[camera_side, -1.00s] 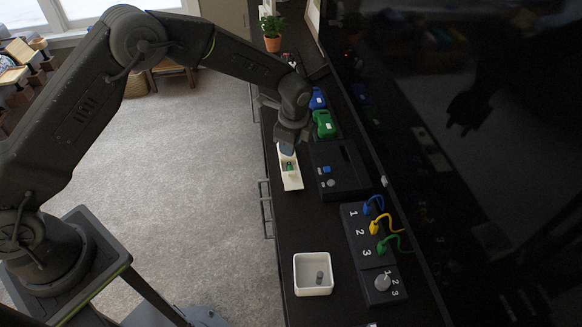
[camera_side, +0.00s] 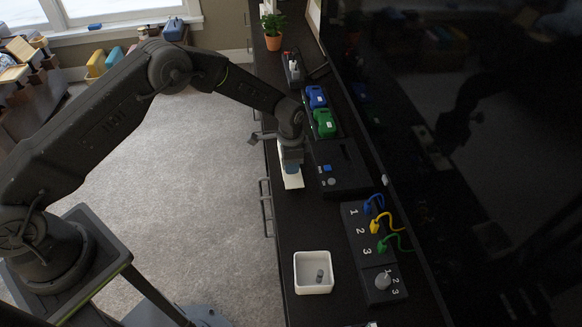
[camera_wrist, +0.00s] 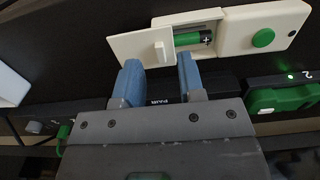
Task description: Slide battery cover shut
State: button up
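A slim white device (camera_wrist: 238,28) lies on the dark cabinet top. Its battery bay is open and shows a green battery (camera_wrist: 193,38) with a plus mark. The white cover (camera_wrist: 140,46) with a raised tab (camera_wrist: 161,51) sits left of the bay in the wrist view, leaving the battery exposed. My gripper (camera_wrist: 159,61) is open, its two blue fingers apart, one on each side of the tab's line. I cannot tell whether either finger touches it.
A black box (camera_side: 345,167) with a blue button stands right beside the device. Green (camera_side: 324,123) and blue (camera_side: 316,97) cases lie behind. A white bin (camera_side: 313,286) and a cable panel (camera_side: 356,238) are nearer. A large dark screen (camera_side: 470,150) borders the right.

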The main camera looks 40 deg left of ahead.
aim_at(293, 178)
jog(key=shift+f, duration=1.2)
jog(key=shift+c, duration=0.4)
grip_shut()
